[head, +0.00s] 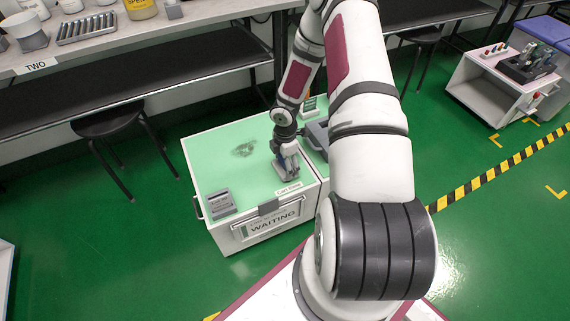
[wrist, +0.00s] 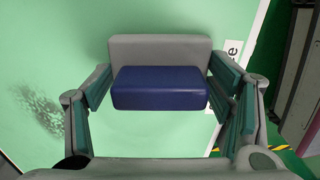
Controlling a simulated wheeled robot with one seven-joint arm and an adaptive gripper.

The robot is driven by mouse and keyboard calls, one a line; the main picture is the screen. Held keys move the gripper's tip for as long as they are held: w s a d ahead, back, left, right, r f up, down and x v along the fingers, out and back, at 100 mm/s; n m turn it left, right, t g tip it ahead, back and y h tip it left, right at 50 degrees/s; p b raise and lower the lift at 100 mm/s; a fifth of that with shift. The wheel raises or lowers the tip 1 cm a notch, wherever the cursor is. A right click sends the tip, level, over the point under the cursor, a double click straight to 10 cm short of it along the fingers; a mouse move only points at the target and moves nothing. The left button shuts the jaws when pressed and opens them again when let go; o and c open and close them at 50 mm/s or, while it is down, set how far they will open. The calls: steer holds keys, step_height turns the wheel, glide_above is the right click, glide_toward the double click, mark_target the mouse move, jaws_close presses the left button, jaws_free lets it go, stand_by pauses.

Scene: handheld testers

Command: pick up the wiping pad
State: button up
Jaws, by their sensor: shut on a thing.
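The wiping pad (wrist: 160,47) has a grey body with a dark blue block on its near side in the wrist view. My gripper (wrist: 160,82) has one finger against each side of it and is shut on it. In the head view my gripper (head: 287,150) is over the right part of the pale green cart top (head: 215,160), with the pad low between its fingers and partly hidden. I cannot tell whether the pad touches the top.
A dark smudge (head: 244,148) marks the cart top left of my gripper. A small grey device (head: 221,201) stands at the front left corner. A "WAITING" sign (head: 273,219) is on the cart's front. A stool (head: 110,122) and a workbench (head: 130,42) stand behind left.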

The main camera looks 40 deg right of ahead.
steer(key=shift+r, duration=0.5)
step_height(320, 180, up, 2)
steer(key=shift+r+p, duration=0.1)
steer(key=shift+p, duration=0.75)
steer(key=s+d+r+b, duration=0.1)
steer(key=s+d, duration=0.1)
steer(key=s, duration=1.3)
steer(key=shift+s+d+r, duration=0.15)
steer(key=shift+s, duration=0.25)
